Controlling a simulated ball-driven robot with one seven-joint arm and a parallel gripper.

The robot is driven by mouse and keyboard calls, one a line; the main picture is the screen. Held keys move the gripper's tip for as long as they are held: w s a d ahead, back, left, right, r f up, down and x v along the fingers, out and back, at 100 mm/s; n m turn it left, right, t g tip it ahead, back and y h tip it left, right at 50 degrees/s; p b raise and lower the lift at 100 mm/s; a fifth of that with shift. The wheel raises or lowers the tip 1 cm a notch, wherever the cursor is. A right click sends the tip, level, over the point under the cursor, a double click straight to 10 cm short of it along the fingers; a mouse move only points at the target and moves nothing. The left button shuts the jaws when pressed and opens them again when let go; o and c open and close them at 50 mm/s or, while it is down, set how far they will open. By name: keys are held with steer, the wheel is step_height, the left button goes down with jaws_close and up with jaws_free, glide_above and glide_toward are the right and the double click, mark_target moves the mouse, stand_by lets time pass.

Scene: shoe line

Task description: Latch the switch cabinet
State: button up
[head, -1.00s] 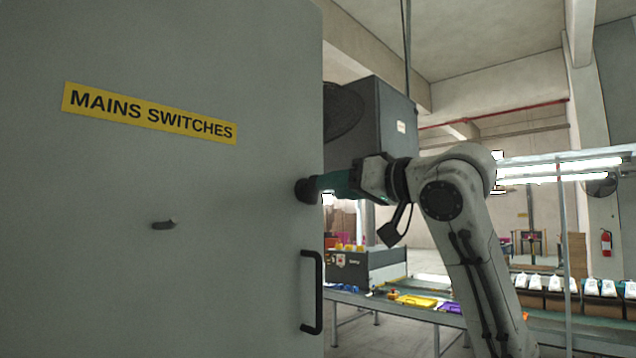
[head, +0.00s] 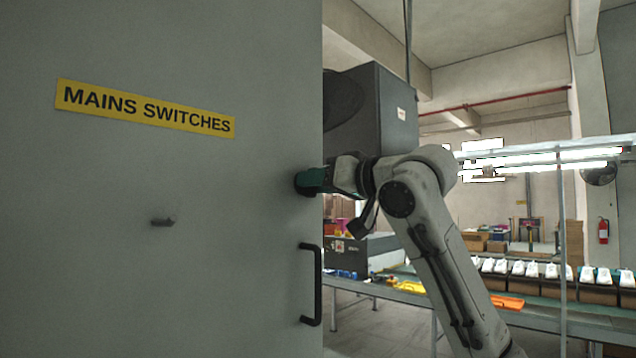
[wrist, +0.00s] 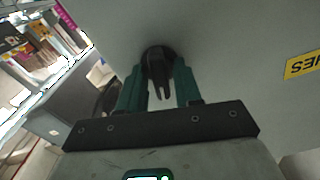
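The grey switch cabinet door (head: 120,290) fills the left of the head view, with a yellow MAINS SWITCHES label (head: 146,108). A dark latch knob (wrist: 158,62) sits near the door's right edge. In the wrist view its prong-like part points towards the camera. My gripper (wrist: 160,78) is at the knob, its green fingers apart on either side of it. I cannot tell whether they touch it. In the head view my gripper (head: 308,181) partly hides the knob. A black bar handle (head: 313,285) is lower on the door.
A small dark peg (head: 163,222) sticks out of the door's face. Behind my arm are a dark grey machine box (head: 390,110) and a conveyor with white shoes (head: 525,268). A thin upright post (head: 563,240) stands at right.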

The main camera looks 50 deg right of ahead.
steer(key=shift+c, duration=1.1)
steer(key=shift+n, duration=1.5)
steer(key=o, duration=0.7)
steer(key=shift+o, duration=0.2)
steer(key=shift+s, duration=0.1)
steer(key=s+b, duration=0.3)
steer(key=s, duration=0.7)
steer(key=shift+s+d+b, duration=0.2)
steer(key=shift+s+b, duration=0.1)
steer(key=shift+b, duration=0.1)
steer(key=shift+f, duration=0.1)
